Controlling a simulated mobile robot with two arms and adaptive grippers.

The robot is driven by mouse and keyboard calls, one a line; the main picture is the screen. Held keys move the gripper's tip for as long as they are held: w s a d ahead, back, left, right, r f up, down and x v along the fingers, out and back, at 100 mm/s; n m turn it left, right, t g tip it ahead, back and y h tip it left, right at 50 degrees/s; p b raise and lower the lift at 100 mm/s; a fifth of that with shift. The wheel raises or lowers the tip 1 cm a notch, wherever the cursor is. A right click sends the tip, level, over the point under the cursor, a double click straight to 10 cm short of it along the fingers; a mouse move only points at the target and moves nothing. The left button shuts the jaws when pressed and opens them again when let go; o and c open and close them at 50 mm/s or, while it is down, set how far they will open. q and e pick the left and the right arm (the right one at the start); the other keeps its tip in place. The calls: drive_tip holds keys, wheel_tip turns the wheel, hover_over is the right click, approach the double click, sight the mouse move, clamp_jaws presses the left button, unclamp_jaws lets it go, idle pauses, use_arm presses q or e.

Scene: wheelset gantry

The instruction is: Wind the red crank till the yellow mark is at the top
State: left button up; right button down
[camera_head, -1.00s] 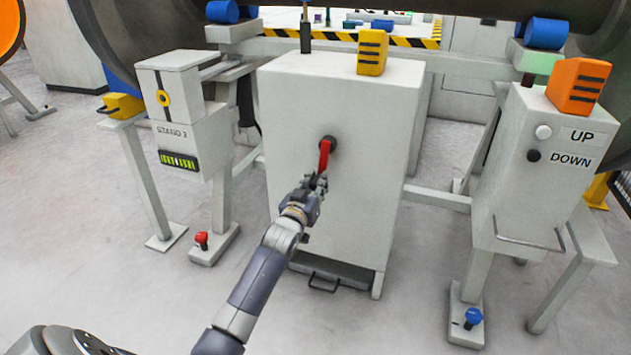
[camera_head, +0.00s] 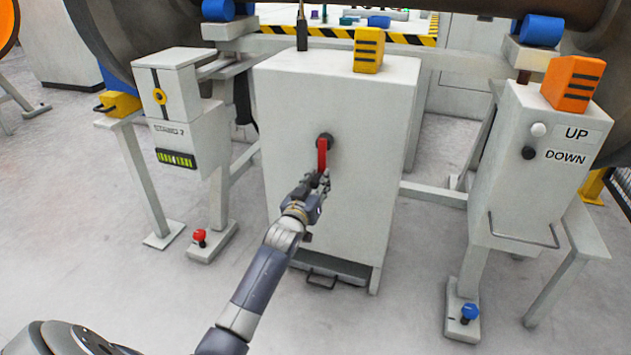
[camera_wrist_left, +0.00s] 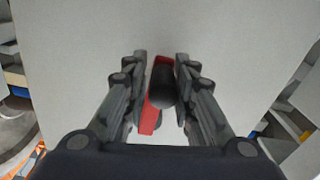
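The red crank (camera_head: 321,155) sits on the front of a grey cabinet (camera_head: 290,105). Its arm hangs roughly straight down from a dark hub. My left gripper (camera_head: 318,181) is at the crank's lower end. The red arm shows behind the handle. A yellow ring (camera_head: 160,97) on a black line shows on the stand box at left; I cannot tell whether it is the yellow mark. My right gripper is out of view.
A yellow block (camera_head: 368,50) stands on the cabinet. At right is a box (camera_head: 540,165) with UP and DOWN buttons and an orange block (camera_head: 573,82) on top. Red (camera_head: 200,236) and blue (camera_head: 469,312) knobs sit low on the stand feet. The floor in front is clear.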

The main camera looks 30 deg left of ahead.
use_arm(q)
drive_tip(key=shift+o, duration=0.9)
drive_tip(key=shift+w+d, duration=0.1)
drive_tip(key=shift+d, duration=0.2)
drive_tip(key=shift+a, duration=0.1)
drive_tip(key=shift+a, duration=0.1)
drive_tip(key=shift+s, duration=0.45)
drive_tip(key=v, duration=1.1)
drive_tip(key=shift+s+d, duration=0.1)
drive_tip(key=shift+d, duration=0.15)
